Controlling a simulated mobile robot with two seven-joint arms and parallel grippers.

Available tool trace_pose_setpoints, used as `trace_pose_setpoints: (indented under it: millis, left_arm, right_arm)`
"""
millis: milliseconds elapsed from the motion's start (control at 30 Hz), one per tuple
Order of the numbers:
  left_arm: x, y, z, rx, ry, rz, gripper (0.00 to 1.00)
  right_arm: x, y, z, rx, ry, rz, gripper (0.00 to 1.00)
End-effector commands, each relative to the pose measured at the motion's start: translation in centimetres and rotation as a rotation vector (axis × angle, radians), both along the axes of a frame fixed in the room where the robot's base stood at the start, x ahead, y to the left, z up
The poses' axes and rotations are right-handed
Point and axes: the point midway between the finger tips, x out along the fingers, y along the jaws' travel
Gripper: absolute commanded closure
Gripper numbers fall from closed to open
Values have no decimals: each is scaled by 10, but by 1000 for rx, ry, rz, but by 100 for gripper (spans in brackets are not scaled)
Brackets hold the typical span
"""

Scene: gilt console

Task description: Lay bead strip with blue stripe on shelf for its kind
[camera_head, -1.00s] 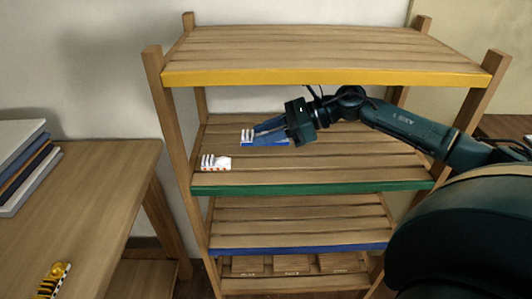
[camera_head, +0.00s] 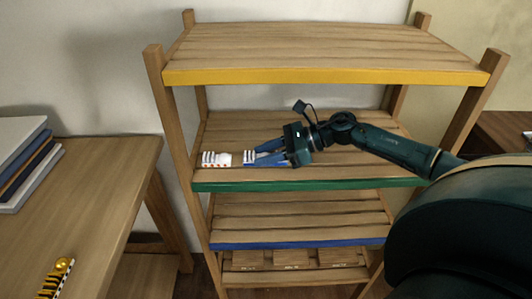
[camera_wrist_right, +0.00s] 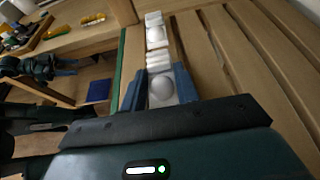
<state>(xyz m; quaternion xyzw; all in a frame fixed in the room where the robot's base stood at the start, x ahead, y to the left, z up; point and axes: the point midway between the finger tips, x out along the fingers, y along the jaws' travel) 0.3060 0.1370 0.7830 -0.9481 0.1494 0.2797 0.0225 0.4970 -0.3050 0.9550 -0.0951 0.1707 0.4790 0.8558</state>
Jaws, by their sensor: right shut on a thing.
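My right gripper (camera_head: 266,152) is shut on a white bead strip with a blue stripe (camera_head: 249,158). It holds the strip low over the green-edged shelf (camera_head: 310,180), and I cannot tell whether the strip touches the boards. Just left of it on that shelf lies another white bead strip with red-orange marks (camera_head: 216,159). In the right wrist view the held strip (camera_wrist_right: 161,88) sits between the blue fingers, roughly in line with the other strip (camera_wrist_right: 155,30). A dark part of mine, apparently the left gripper (camera_wrist_right: 62,67), shows small in that view; its jaws are unclear.
The yellow-edged shelf (camera_head: 320,77) is above, and the blue-edged shelf (camera_head: 300,242) is below. A table (camera_head: 95,190) at left carries stacked books (camera_head: 25,165) and a yellow-beaded strip (camera_head: 55,279). The green-edged shelf is clear toward the right behind my arm.

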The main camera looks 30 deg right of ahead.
Motion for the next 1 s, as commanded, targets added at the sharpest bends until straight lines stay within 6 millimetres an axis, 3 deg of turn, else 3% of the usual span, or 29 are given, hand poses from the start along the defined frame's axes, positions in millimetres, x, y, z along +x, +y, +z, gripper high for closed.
trace_pose_setpoints:
  millis: [267, 633, 867, 1000]
  left_arm:
    - [2, -3, 8, -8, -18, -6, 48]
    - [1, -2, 11, -3, -12, -7, 48]
    - [0, -3, -7, -4, -12, -13, 48]
    - [2, -7, -3, -11, -29, -25, 48]
  right_arm:
    - [0, 0, 0, 0, 0, 0, 48]
    - [-1, -2, 5, -1, 1, -1, 48]
    - [-24, -38, 15, -7, 5, -1, 48]
    - [-37, -59, 27, -6, 5, 1, 48]
